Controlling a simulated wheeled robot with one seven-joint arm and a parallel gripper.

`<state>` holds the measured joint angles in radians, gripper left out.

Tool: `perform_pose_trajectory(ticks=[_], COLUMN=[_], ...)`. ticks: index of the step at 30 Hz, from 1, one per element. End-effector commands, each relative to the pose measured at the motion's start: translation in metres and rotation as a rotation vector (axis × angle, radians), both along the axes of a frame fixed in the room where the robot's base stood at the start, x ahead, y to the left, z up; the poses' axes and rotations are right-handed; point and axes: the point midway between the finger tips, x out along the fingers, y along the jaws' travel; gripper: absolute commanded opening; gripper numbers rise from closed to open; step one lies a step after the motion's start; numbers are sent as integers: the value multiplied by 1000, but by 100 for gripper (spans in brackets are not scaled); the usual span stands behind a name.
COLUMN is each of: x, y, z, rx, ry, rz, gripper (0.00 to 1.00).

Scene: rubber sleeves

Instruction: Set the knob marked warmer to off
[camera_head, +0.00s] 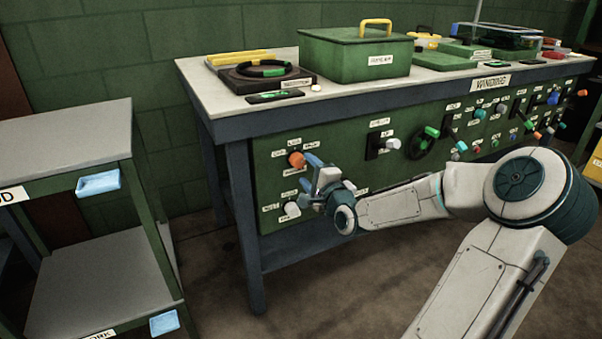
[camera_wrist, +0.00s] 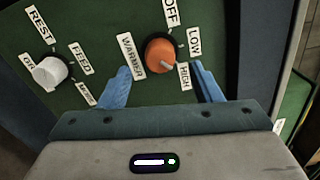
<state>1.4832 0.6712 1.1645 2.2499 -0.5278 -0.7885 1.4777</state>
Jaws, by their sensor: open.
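The orange knob (camera_wrist: 158,54) sits on the green panel beside a label reading WARMER (camera_wrist: 131,55). Labels OFF (camera_wrist: 171,12), LOW (camera_wrist: 194,41) and HIGH (camera_wrist: 184,76) stand around it. Its pale pointer mark is on the side towards HIGH. In the head view the orange knob (camera_head: 296,159) is at the panel's left end. My gripper (camera_wrist: 160,76) is open and empty, its two blue fingers to either side of the knob and apart from it. In the head view my gripper (camera_head: 309,172) is close in front of the panel, just right of and below the knob.
A white knob (camera_wrist: 50,72) with labels REST and FEED is nearby; it also shows below the orange knob in the head view (camera_head: 292,209). A black switch (camera_head: 374,146) and a handwheel (camera_head: 421,143) are further right. A shelf (camera_head: 70,140) stands left, across a gap.

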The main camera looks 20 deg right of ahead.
Motion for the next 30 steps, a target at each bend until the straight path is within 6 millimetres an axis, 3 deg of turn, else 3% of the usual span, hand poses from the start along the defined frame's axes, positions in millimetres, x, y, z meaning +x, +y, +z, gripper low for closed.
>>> perform_pose_trajectory(ticks=[3,9,20,25,30], x=[20,39,44,44,44], y=[2,1,2,2,2], z=[-3,-1,0,0,0], rx=[-1,0,0,0,-1], ry=[-2,0,2,1,1], rz=[2,-1,-1,-1,-1], gripper=[58,58,58,17,14])
